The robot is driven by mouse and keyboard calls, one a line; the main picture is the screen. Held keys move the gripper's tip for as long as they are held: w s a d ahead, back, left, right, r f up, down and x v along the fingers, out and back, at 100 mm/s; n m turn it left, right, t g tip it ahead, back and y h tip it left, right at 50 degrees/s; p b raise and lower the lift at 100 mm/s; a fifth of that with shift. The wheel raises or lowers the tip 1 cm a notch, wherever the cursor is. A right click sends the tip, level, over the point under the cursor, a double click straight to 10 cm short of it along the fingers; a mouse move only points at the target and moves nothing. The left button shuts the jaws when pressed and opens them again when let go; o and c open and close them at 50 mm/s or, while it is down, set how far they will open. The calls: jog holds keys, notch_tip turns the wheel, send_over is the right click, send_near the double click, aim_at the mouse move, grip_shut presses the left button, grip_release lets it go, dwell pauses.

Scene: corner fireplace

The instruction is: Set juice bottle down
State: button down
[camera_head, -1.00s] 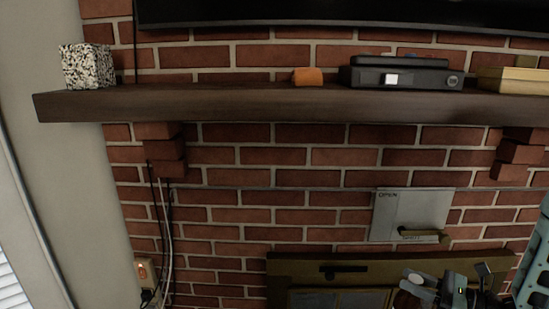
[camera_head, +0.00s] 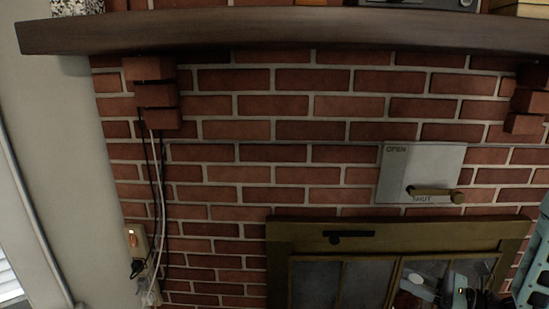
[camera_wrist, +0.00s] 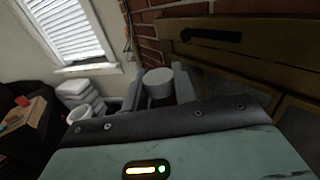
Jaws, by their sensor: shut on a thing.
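The juice bottle shows in the wrist view as a round white cap (camera_wrist: 158,78) with a little dark red below it. My gripper (camera_wrist: 157,92) is shut on the bottle, with a grey finger on each side of it. Most of the bottle's body is hidden behind the gripper's housing. In the head view my gripper (camera_head: 432,284) is low at the right, in front of the fireplace doors. The bottle is hard to make out there. I cannot see any surface directly under it.
The wooden mantel (camera_head: 250,34) crosses the brick wall above. The brass-framed fireplace (camera_head: 290,232) stands close behind my gripper. A metal damper plate (camera_head: 400,165) is above it. An outlet with cords (camera_head: 135,243) is at left. White stacked things (camera_wrist: 82,95) stand below the window.

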jog(key=shift+f, duration=0.35)
